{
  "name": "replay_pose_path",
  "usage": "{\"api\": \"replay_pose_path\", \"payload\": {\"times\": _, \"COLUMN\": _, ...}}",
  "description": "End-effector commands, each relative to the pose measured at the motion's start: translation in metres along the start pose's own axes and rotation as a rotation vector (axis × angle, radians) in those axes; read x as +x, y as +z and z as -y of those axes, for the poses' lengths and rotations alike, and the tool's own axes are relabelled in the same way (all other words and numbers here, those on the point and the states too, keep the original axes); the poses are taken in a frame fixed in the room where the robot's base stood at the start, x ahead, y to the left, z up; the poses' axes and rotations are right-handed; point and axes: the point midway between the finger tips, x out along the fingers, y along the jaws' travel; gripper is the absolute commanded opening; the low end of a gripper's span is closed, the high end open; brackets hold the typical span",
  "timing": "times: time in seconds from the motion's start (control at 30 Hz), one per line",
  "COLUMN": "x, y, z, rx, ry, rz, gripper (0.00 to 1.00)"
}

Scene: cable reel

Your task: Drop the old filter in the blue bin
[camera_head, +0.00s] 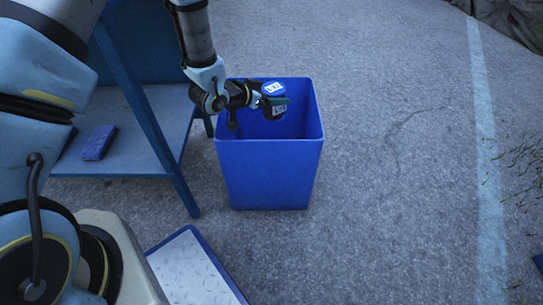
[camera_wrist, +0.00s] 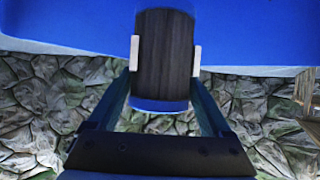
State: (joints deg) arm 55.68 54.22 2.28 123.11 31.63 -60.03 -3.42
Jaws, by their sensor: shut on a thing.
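The old filter (camera_head: 274,88) is a small cylinder with a blue cap and a white label. In the wrist view its dark, pleated-looking side (camera_wrist: 165,55) sits between the two pads of my gripper (camera_wrist: 166,60), with blue at its lower end. My gripper (camera_head: 272,102) is shut on it and holds it over the open top of the blue bin (camera_head: 268,175). The bin stands upright on the ground. In the head view the filter overlaps the bin's opening; its exact height against the rim is hard to tell. The bin's floor is hidden.
A blue-framed workbench (camera_head: 140,110) stands left of the bin, with a blue box (camera_head: 98,142) on its lower shelf. A white panel with a blue edge (camera_head: 195,270) is at the bottom. The pavement (camera_head: 400,200) right of the bin is clear, up to a pale painted line (camera_head: 484,130).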

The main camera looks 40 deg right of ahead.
Motion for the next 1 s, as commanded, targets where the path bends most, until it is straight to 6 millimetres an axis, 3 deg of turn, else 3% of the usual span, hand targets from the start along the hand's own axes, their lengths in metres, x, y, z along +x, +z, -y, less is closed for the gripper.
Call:
{"api": "replay_pose_path", "payload": {"times": 0.33, "x": 0.003, "y": 0.005, "z": 0.000, "rx": 0.001, "ry": -0.001, "rz": -0.002, "gripper": 0.04}}
{"api": "replay_pose_path", "payload": {"times": 0.37, "x": 0.003, "y": 0.005, "z": 0.000, "rx": 0.001, "ry": -0.001, "rz": -0.002, "gripper": 0.84}}
{"api": "replay_pose_path", "payload": {"times": 0.5, "x": 0.003, "y": 0.005, "z": 0.000, "rx": 0.000, "ry": -0.001, "rz": -0.001, "gripper": 1.00}}
{"api": "replay_pose_path", "payload": {"times": 0.8, "x": 0.000, "y": 0.006, "z": 0.001, "rx": -0.001, "ry": -0.001, "rz": 0.001, "gripper": 1.00}}
{"api": "replay_pose_path", "payload": {"times": 1.0, "x": -0.028, "y": 0.004, "z": 0.001, "rx": -0.003, "ry": -0.003, "rz": 0.001, "gripper": 1.00}}
